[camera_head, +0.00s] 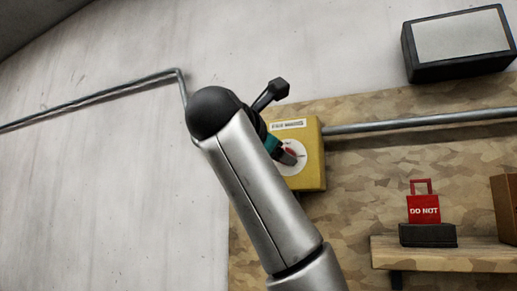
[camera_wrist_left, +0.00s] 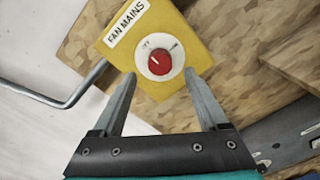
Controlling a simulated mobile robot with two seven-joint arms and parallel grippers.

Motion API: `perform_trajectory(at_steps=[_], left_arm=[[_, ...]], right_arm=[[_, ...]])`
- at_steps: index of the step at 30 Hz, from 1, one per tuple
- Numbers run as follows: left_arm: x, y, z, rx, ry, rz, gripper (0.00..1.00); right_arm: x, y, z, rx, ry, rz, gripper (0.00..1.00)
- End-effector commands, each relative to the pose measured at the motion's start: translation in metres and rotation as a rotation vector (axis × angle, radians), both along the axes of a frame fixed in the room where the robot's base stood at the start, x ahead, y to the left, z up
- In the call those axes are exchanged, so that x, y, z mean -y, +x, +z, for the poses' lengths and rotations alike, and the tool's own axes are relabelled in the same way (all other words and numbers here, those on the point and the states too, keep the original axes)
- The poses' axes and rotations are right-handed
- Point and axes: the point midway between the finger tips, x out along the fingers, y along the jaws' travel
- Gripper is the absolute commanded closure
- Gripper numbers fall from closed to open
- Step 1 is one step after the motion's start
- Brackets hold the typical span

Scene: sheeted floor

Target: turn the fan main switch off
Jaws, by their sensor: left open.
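A yellow switch box (camera_head: 309,160) is on the wood-patterned board in the head view. In the left wrist view the box (camera_wrist_left: 187,32) carries a label reading FAN MAINS. A round red knob (camera_wrist_left: 159,61) sits on its white dial, with small markings above it. I cannot tell surely which marking the knob's white line points to. My left gripper (camera_wrist_left: 160,73) is open, its fingers to either side of and below the knob in that view, and nothing is held. In the head view my left arm hides part of the box and most of the gripper (camera_head: 284,157). My right gripper is not in view.
A grey conduit (camera_head: 420,121) runs right from the box; another pipe (camera_head: 90,98) crosses the wall at left. A dark-framed panel (camera_head: 460,38) is at upper right. A wooden shelf (camera_head: 450,258) holds a red DO NOT tag (camera_head: 423,209) on a black base and a brown box (camera_head: 506,208).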

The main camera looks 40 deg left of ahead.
Motion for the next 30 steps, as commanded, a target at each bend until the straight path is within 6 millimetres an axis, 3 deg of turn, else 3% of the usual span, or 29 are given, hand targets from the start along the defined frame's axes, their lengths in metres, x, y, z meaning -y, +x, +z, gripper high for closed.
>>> perform_trajectory(at_steps=[6,12,18,30], left_arm=[[0.013,-0.054,-0.002,0.006,-0.002,-0.001,0.24],[0.021,-0.086,-0.001,0.002,0.0,0.0,0.24],[0.024,-0.099,-0.001,-0.002,-0.001,-0.001,0.24],[0.024,-0.099,-0.001,-0.003,-0.001,0.0,0.24]], right_arm=[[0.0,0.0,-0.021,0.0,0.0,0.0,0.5],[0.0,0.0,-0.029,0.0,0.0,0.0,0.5],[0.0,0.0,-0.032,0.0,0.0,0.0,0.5],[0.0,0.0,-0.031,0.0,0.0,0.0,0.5]])
